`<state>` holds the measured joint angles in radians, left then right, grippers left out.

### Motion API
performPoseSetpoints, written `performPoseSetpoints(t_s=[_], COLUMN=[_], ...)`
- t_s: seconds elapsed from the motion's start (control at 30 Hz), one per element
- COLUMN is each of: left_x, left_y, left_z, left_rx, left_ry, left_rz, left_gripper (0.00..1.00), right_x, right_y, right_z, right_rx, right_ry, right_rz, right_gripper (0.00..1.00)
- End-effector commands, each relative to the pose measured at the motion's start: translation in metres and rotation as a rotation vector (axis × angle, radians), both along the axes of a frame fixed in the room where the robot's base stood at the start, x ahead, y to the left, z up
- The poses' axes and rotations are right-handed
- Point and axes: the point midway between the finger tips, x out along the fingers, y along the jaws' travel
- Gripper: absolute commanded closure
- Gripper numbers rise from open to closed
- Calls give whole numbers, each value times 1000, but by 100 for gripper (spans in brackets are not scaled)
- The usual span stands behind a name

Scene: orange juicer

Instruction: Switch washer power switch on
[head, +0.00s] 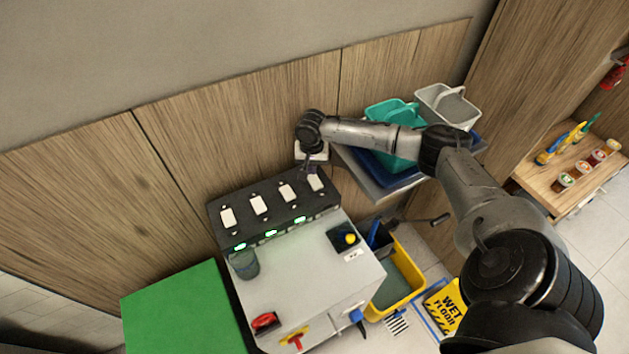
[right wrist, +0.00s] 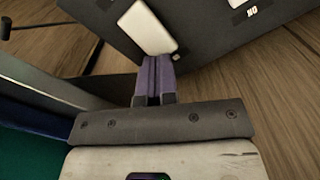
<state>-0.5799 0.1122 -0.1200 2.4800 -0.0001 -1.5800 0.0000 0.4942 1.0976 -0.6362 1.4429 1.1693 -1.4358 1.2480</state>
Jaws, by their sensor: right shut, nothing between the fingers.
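A dark panel (head: 272,218) at the back of a grey-white machine carries a row of white switches (head: 259,205). Green displays glow below the three left switches; I see none lit below the rightmost switch (head: 315,183). I cannot read which switch is the washer's. My right gripper (head: 311,168) is at the rightmost switch, coming from behind. In the right wrist view its purple fingers (right wrist: 153,82) are together and empty. Their tips are at the lower edge of a white switch (right wrist: 147,28); I cannot tell if they touch it. My left gripper is out of view.
The machine top (head: 300,270) holds a dark cup (head: 245,264) and a yellow button on a black box (head: 345,238). A green block (head: 180,310) stands left. Teal (head: 392,118) and grey (head: 445,104) baskets sit behind my right arm. A wooden wall (head: 220,125) stands close behind the panel.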

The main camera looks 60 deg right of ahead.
Motion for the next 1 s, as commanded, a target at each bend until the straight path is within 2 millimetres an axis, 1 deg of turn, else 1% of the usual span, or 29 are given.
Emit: performPoseSetpoints(t_s=[0.57,1.0], left_x=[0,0], left_y=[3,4], left_z=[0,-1], left_rx=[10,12], left_ry=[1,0], left_rz=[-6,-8], left_gripper=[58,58], right_x=[0,0], right_y=[0,0], right_z=[0,-6], right_rx=[0,0], right_ry=[0,0], right_rz=[0,0], right_gripper=[100,100])
